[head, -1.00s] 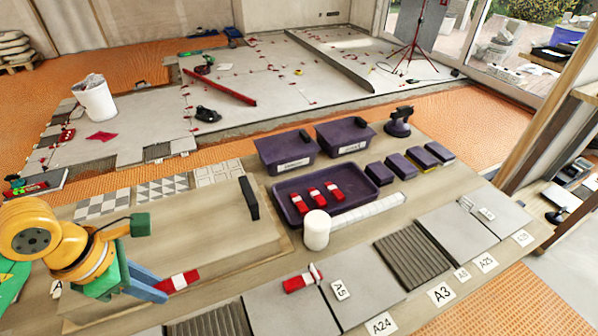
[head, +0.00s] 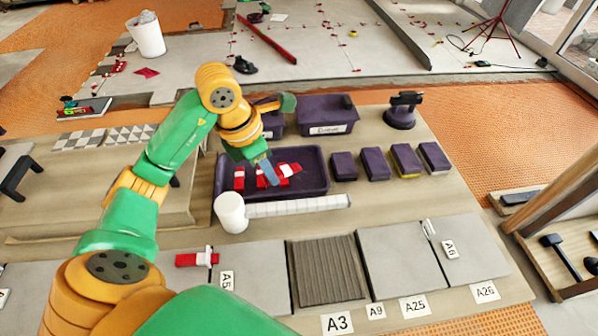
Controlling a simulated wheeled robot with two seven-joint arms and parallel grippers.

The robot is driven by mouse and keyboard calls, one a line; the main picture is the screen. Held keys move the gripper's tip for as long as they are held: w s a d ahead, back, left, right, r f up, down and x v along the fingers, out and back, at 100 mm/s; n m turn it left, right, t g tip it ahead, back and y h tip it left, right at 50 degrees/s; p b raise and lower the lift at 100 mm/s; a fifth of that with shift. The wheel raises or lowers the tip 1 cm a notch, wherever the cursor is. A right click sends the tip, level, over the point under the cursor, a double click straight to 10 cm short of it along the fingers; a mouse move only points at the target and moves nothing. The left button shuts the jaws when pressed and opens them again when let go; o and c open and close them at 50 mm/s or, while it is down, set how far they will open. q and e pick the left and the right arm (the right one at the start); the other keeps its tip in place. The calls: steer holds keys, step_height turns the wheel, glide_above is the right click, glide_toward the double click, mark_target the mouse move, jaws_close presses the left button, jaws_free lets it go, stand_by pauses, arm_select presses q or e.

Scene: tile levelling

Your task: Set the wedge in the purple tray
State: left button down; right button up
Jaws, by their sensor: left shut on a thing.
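The purple tray (head: 318,190) lies on the table in the middle of the head view, with red-and-white wedges in it. One wedge (head: 239,178) lies near its left wall. My left gripper (head: 268,173) points down over the tray and is shut on a red-and-white wedge (head: 288,170), which sticks out to the right of the fingers. The fingers and held wedge partly hide the other wedges, and I cannot tell whether the held one touches them or the tray floor. My right gripper is not in view.
A white cylinder (head: 231,212) and a white tile strip (head: 295,206) stand at the tray's front. Several dark purple blocks (head: 344,167) are to its right, and a labelled purple bin (head: 325,115) is behind. Another red wedge (head: 190,260) lies on the front tiles.

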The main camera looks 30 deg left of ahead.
arm_select(q)
glide_above(299, 186)
steer(key=s, duration=0.1)
steer(key=f, duration=0.6)
steer(key=shift+s+a+f, duration=0.15)
steer(key=shift+a+f, duration=0.1)
steer(key=shift+f, duration=0.05)
steer(key=shift+a+p+x, duration=0.15)
steer(key=shift+x, duration=0.85)
steer(key=shift+a+p+x, duration=0.15)
steer(key=shift+x, duration=0.9)
steer(key=c, duration=1)
jaws_free()
steer(key=shift+s, duration=0.15)
steer(key=shift+r+p, duration=0.3)
steer(key=v, duration=1.1)
steer(key=shift+r, duration=0.3)
steer(key=shift+s, duration=0.15)
